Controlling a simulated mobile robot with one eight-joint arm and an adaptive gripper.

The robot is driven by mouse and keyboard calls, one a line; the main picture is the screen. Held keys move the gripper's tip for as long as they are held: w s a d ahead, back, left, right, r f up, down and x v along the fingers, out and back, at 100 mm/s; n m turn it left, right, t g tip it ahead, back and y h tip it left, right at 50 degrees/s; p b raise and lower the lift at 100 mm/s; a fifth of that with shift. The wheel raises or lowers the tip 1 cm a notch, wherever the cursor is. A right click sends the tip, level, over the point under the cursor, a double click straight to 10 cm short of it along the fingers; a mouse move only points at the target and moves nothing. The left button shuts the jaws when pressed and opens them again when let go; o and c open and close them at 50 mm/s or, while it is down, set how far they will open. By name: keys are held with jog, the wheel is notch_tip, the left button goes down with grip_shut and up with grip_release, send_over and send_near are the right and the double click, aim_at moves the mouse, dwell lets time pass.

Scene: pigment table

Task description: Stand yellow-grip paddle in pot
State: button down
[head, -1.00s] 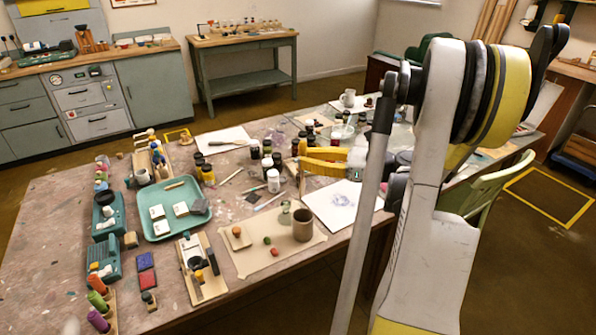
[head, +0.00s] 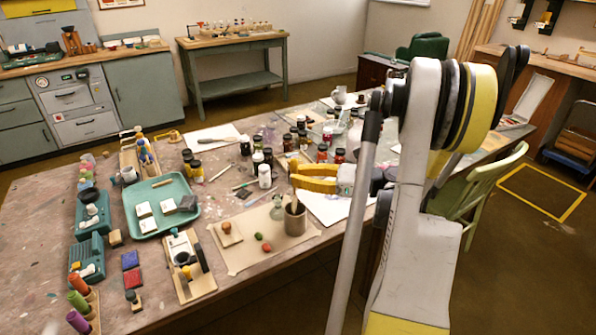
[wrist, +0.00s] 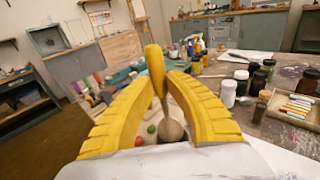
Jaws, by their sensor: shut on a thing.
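My gripper (head: 293,177) is over the front right part of the table, its yellow fingers pointing left in the head view. In the wrist view, the fingers are shut on the yellow-grip paddle (wrist: 155,62), with its yellow grip up and its thin part pointing down. The brown cylindrical pot (head: 296,222) stands upright on a beige sheet below the fingertips. In the head view, the paddle's lower part shows at the pot's mouth. How deep it sits inside is hidden.
A red ball and a green ball lie on the beige sheet (head: 240,255). Several paint jars stand behind, and a teal tray (head: 190,222) lies to the left.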

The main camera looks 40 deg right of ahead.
jog(key=shift+f, duration=1.85)
jog(key=c, duration=1.4)
grip_release()
jog(key=shift+o, duration=0.2)
jog(key=v, duration=1.2)
